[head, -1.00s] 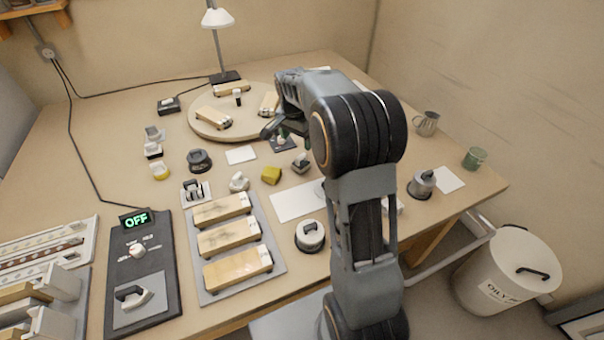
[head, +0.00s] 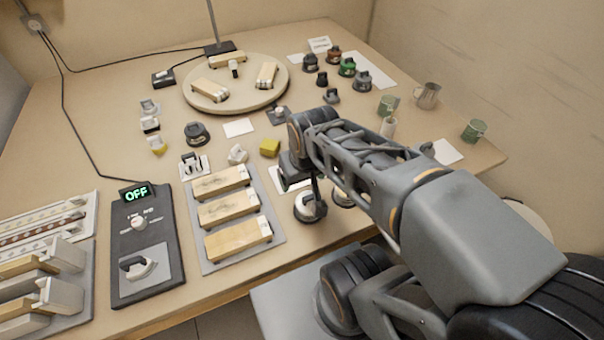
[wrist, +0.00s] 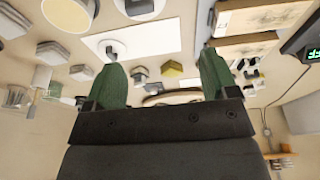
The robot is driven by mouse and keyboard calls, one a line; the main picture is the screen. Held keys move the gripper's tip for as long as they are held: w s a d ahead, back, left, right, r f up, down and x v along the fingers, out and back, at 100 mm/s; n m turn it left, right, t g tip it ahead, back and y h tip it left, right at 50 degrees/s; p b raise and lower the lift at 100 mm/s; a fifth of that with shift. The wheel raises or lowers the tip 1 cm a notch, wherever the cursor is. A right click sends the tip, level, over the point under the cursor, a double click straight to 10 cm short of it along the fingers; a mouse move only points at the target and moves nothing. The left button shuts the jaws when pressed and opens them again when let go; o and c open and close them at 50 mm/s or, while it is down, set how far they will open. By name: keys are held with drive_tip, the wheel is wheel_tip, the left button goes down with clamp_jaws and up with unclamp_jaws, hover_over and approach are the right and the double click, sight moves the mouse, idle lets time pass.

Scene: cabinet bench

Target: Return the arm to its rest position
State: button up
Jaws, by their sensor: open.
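My gripper (wrist: 163,74) shows in the wrist view with two green fingers spread wide apart and nothing between them. In the head view my arm is folded back from the lower right, with its wrist end over the front part of the bench, right of the three wooden blocks on the grey tray (head: 208,262). The fingers are hard to make out in the head view. A round dark-and-white lidded piece (head: 306,209) stands on the bench just below the wrist end.
A round wooden turntable (head: 205,101) with blocks stands at the back. A yellow block (head: 269,147) lies left of the wrist. Green cups (head: 473,131) and a metal jug (head: 427,96) stand at the right. A black control panel (head: 160,232) reads OFF. My arm hides much of the front right.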

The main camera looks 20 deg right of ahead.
wheel_tip(320, 180, up, 12)
drive_tip(key=p, duration=1.1)
drive_tip(key=shift+s+a+r+t, duration=0.15)
drive_tip(key=shift+a+r+t, duration=0.05)
drive_tip(key=shift+r+t, duration=0.1)
